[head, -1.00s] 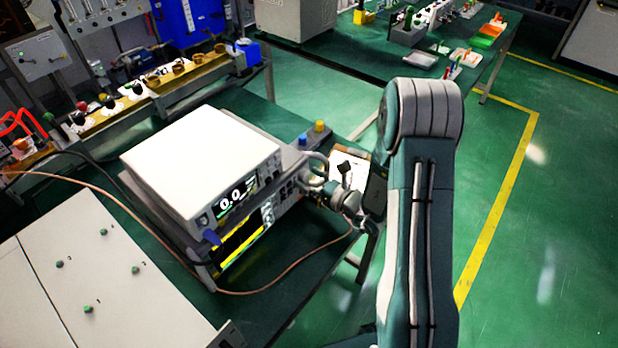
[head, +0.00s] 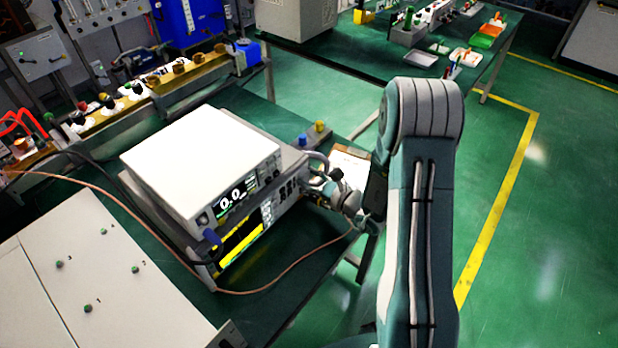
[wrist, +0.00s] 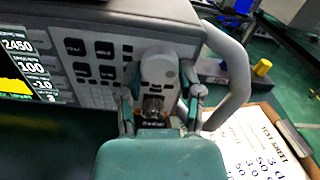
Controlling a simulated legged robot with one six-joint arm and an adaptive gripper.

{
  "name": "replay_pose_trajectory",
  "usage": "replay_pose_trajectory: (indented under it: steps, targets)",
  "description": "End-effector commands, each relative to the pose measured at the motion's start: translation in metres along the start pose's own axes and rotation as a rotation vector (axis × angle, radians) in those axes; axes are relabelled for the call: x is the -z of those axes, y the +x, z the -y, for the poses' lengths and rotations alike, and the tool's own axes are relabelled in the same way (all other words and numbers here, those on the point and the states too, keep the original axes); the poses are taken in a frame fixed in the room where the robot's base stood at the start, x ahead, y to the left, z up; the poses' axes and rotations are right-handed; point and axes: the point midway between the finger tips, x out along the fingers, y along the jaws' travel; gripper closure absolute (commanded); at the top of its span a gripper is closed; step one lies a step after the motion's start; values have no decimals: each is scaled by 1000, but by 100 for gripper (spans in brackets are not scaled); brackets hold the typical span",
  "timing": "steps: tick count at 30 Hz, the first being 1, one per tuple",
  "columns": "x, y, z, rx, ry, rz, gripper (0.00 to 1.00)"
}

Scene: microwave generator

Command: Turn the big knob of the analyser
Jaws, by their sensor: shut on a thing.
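The analyser (head: 285,200) is the lower of two stacked instruments on the bench. Its lit screen has a yellow patch. In the wrist view its front panel (wrist: 105,95) shows screen numbers at left and dark keys beside them. The big knob (wrist: 159,68) is pale grey and sits at the panel's right side, by the curved handle. My gripper (wrist: 162,82) is shut on this knob, one finger on each side. In the head view my gripper (head: 318,190) is at the analyser's right front, and it hides the knob there.
A white instrument (head: 195,165) reading 0.0 sits on the analyser. The grey handle (wrist: 235,65) curves close to my right finger. A test sheet (wrist: 262,140) on a clipboard lies to the right. A copper-coloured cable (head: 290,270) crosses the bench in front.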

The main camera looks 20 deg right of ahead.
Motion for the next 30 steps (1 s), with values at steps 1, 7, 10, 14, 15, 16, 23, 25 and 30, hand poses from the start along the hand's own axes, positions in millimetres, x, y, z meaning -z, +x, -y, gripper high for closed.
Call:
replay_pose_trajectory:
  steps: [1,7,10,14,15,16,23,25,30]
  targets:
    - [0,0,1,2,-8,0,100]
    - [0,0,1,1,-10,0,100]
    - [0,0,1,1,-9,0,39]
    - [0,0,0,1,-8,0,18]
    - [0,0,0,1,-8,0,18]
    - [0,0,0,1,-8,0,18]
    - [0,0,0,1,-8,0,18]
    - [0,-4,0,1,-7,-1,18]
    - [0,-28,1,5,-6,-2,18]
